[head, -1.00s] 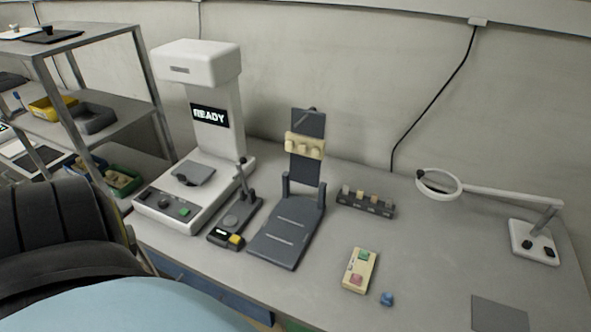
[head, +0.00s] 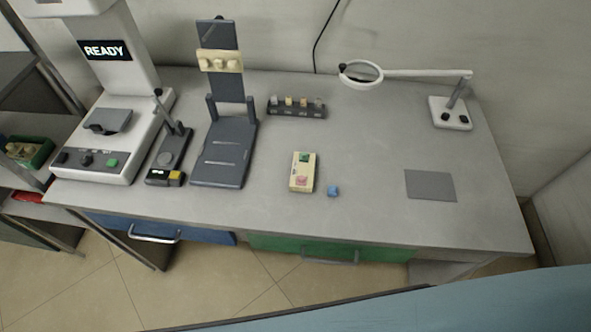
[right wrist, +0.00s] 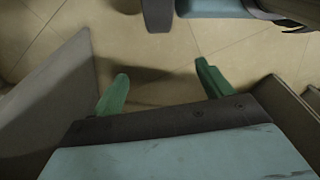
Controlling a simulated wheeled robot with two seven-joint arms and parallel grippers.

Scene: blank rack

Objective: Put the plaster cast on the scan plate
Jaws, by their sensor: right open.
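A white scanner-like machine (head: 130,55) with a READY screen stands at the left of the bench. A small grey tilted plate (head: 108,120) sits on its base, which looks like the scan plate. A cream piece with several rounded bumps (head: 220,61), possibly the plaster cast, is on the upright dark board of a grey stand (head: 224,155). My right gripper (right wrist: 162,87) has green fingers spread wide with nothing between them, over the floor in the right wrist view. It does not show in the head view. My left gripper is not in view.
A small rack (head: 297,108) holds several blanks. A cream box with green and pink parts (head: 303,172), a blue cube (head: 333,191) and a grey mat (head: 430,185) lie on the bench. A magnifier lamp (head: 450,112) stands at right. A lever device (head: 167,155) stands beside the scanner.

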